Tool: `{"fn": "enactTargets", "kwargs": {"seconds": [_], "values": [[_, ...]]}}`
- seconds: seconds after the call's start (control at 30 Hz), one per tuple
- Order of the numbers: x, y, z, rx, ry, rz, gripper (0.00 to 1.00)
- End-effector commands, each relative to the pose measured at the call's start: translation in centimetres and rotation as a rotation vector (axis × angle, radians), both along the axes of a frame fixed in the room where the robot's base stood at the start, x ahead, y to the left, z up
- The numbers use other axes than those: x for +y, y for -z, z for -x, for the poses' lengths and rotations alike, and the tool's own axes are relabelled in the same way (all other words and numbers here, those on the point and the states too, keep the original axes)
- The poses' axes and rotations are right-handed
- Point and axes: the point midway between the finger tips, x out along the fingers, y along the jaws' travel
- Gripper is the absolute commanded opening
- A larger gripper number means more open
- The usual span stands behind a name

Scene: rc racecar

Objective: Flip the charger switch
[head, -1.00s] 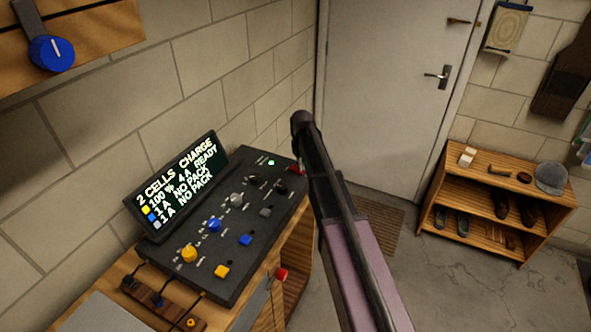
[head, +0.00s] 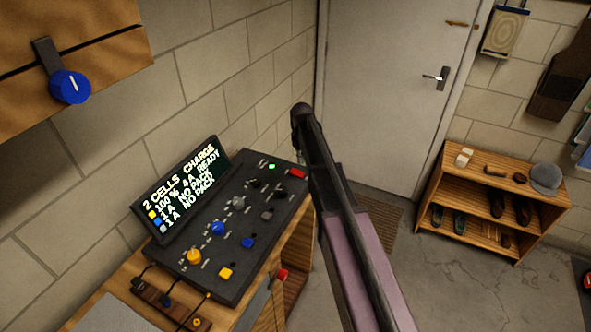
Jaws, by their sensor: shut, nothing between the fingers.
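The charger is a black sloped panel (head: 262,228) on a wooden bench against the block wall. Its tilted display (head: 182,190) reads "2 CELLS CHARGE", "100 %", "READY" and "NO PACK". A green light (head: 272,166) glows near the panel's top edge. A red switch-like piece (head: 297,173) sits at the top right corner, close beside my arm. Knobs in yellow (head: 194,257), blue (head: 217,228) and grey (head: 237,203) run up the panel, with yellow (head: 226,273) and blue (head: 248,242) buttons beside them. My dark and mauve arm crosses the middle; my gripper's fingers are not visible.
A wooden strip (head: 158,300) with cables lies before the charger. A red knob-like piece (head: 283,274) is at the bench's right side. A wooden shelf (head: 500,178) with shoes and a cap stands right. A door (head: 390,90) is behind; concrete floor (head: 430,285) is open.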

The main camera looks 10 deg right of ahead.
Motion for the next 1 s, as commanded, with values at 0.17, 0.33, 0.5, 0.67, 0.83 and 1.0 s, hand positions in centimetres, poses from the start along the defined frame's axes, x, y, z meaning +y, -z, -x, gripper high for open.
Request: {"fn": "enactTargets", "kwargs": {"seconds": [0.17,0.33,0.5,0.67,0.83,1.0], "values": [[0.0,-1.3,0.0,0.0,0.0,0.0,0.0],[0.0,-1.8,0.0,0.0,0.0,0.0,0.0],[0.0,-1.7,0.0,0.0,0.0,0.0,0.0],[0.0,-1.7,0.0,0.0,0.0,0.0,0.0],[0.0,-1.7,0.0,0.0,0.0,0.0,0.0],[0.0,-1.7,1.0,0.0,0.011,0.0,0.0]]}}
